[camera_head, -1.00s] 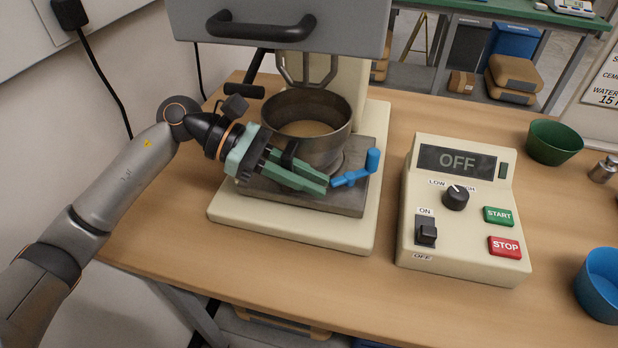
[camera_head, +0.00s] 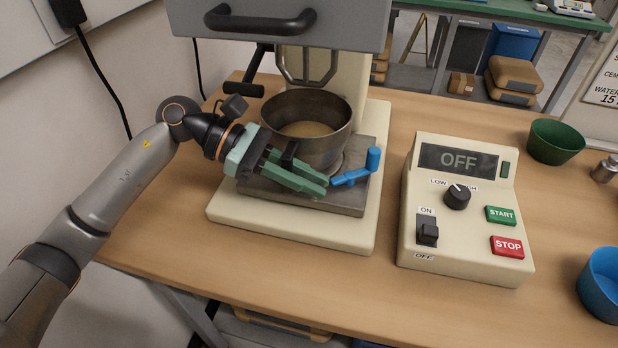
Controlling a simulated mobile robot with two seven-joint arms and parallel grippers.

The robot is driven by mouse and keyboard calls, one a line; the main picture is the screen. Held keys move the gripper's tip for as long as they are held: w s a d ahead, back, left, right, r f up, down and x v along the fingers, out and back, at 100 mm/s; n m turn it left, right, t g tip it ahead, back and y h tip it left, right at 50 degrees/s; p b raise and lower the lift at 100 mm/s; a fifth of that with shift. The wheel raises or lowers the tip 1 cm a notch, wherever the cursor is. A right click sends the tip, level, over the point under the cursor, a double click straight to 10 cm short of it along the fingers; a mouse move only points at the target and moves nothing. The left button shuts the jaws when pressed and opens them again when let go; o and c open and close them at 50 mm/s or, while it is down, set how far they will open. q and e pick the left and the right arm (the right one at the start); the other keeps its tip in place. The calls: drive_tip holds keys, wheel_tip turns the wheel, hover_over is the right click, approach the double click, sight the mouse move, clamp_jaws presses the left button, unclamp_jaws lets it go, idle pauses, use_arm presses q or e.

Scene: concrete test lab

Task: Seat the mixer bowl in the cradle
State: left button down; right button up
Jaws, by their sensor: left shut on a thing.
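The steel mixer bowl (camera_head: 328,146) stands upright under the mixer's paddle (camera_head: 307,68), with some pale material inside. It is over the grey metal cradle plate (camera_head: 345,203) on the cream mixer base; whether it is fully seated I cannot tell. My left gripper (camera_head: 318,184) is in front of the bowl, its green fingers pointing right. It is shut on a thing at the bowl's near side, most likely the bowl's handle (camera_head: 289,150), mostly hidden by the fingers. A blue clamp lever (camera_head: 356,172) sits right of the fingertips. My right gripper is not in view.
The control box (camera_head: 463,210), its display reading OFF, stands to the right of the mixer. A green bowl (camera_head: 553,142), a metal weight (camera_head: 605,169) and a blue bowl (camera_head: 602,286) are at the far right. The mixer head (camera_head: 285,25) overhangs the bowl. The front table strip is clear.

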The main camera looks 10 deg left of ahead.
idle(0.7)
use_arm(q)
drive_tip(key=c, duration=0.8)
unclamp_jaws()
drive_tip(key=shift+f+b, duration=0.25)
drive_tip(key=shift+b, duration=0.05)
drive_tip(key=b+v, duration=0.1)
drive_tip(key=v, duration=0.7)
drive_tip(key=shift+a+r, duration=0.25)
drive_tip(key=shift+r, duration=0.05)
drive_tip(key=s+b, duration=0.2)
drive_tip(key=s, duration=0.1)
drive_tip(key=s+b, duration=0.2)
drive_tip(key=s, duration=0.1)
drive_tip(key=shift+d+f, duration=0.15)
drive_tip(key=shift+f, duration=0.05)
